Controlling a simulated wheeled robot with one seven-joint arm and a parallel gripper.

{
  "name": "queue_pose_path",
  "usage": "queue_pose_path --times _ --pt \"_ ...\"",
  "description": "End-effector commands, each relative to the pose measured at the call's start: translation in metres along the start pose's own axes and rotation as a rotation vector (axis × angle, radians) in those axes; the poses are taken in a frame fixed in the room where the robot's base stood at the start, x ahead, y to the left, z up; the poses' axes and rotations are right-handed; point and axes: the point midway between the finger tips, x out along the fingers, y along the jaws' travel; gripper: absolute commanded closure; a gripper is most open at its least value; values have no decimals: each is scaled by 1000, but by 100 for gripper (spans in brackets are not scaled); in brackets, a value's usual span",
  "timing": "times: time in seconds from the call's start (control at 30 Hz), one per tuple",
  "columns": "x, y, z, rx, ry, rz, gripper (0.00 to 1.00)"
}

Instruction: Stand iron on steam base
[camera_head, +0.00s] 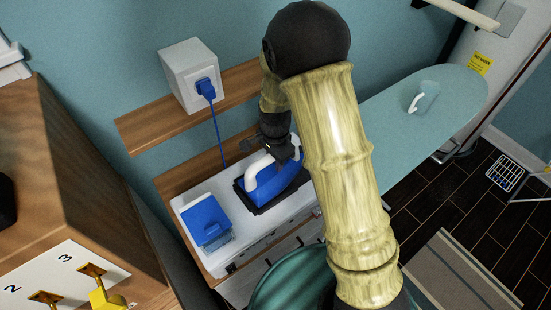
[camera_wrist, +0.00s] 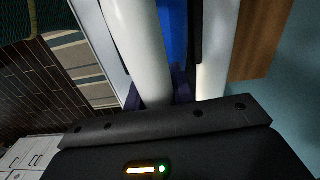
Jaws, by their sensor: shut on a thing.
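The iron (camera_head: 284,186) is blue with a white handle. It is over the dark rest plate (camera_head: 240,200) on the right part of the white steam base (camera_head: 187,205); I cannot tell whether they touch fully. The base has a blue water tank (camera_head: 207,220) at its left. My gripper (camera_head: 287,152) is shut on the iron's white handle from above. In the wrist view the white handle (camera_wrist: 140,45) is close up, with the blue iron body (camera_wrist: 172,35) behind it. The fingertips are partly hidden by the handle, and my arm hides the area right of the iron.
A blue cord runs from the base up to a white wall box (camera_head: 188,68). The wooden shelf (camera_head: 160,125) is behind. A wooden cabinet (camera_head: 70,165) stands left. A teal rounded object (camera_head: 290,285) is in front.

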Motion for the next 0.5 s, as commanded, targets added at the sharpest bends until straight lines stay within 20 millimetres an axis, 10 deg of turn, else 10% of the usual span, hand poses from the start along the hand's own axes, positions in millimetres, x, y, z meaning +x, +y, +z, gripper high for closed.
queue_pose_path --times 0.13,0.17,0.3,0.5 --pt "-2 -1 -1 1 1 -5 100" --pt "-2 -1 -1 1 2 -5 74" --pt "-2 -1 -1 2 1 -3 50" --pt "1 1 0 2 -1 3 50"
